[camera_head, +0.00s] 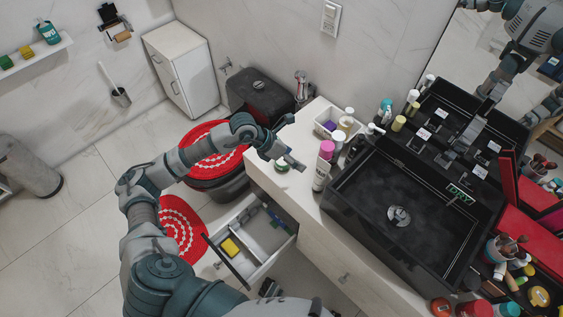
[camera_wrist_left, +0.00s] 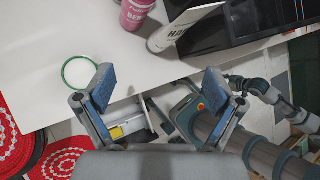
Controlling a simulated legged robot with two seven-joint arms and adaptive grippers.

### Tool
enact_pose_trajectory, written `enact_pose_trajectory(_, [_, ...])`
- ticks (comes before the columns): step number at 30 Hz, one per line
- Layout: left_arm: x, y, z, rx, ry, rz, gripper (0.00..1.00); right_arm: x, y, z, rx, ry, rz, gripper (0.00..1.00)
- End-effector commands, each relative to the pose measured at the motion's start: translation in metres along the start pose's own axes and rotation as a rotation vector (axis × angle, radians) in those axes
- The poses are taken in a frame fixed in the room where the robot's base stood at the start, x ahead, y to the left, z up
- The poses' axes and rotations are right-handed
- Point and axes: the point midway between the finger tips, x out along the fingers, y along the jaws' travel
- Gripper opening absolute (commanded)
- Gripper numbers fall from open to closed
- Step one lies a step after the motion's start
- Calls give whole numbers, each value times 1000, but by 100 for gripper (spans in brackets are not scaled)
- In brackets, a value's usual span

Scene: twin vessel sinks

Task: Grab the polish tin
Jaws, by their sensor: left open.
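A small round tin (camera_head: 282,165) with a green edge and pale top lies on the white counter near its left edge; I take it as the polish tin. In the left wrist view this tin (camera_wrist_left: 78,72) shows a white top in a green rim, behind and left of the left fingertip. My left gripper (camera_head: 297,143) is above the counter beside the tin, fingers spread and empty. In the left wrist view the gripper (camera_wrist_left: 158,85) has nothing between its fingers. My right gripper cannot be made out.
A pink-capped bottle (camera_head: 326,150) and a white bottle (camera_head: 320,174) stand right of the tin. The black sink (camera_head: 350,192) is beyond them. An open drawer (camera_head: 262,262) juts out below the counter.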

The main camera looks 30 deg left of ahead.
Motion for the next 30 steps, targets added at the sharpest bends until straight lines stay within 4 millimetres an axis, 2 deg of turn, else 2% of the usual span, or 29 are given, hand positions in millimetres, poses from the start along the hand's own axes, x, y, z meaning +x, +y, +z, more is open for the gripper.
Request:
enact_pose_trajectory(1, [-17,25,-4,24,62,105,93,0,0,-1,0,1,0,54])
enact_pose_trajectory(3, [-37,53,-13,37,141,223,93,0,0,-1,0,2,0,54])
enact_pose_trajectory(6, [-54,75,-21,38,204,317,93,0,0,-2,0,3,1,54])
enact_pose_trajectory(8, [-54,82,-24,36,221,338,93,0,1,-3,0,4,1,54])
enact_pose_trajectory(11, [-39,90,-30,35,229,343,93,0,2,-4,0,3,2,54])
enact_pose_trajectory(21, [32,117,-47,34,223,339,93,-9,4,-19,0,19,5,54])
enact_pose_trajectory(24, [44,121,-50,35,223,338,93,-12,3,-21,1,22,4,54])
enact_pose_trajectory(30, [57,126,-53,36,224,340,93,-14,1,-12,2,6,2,54])
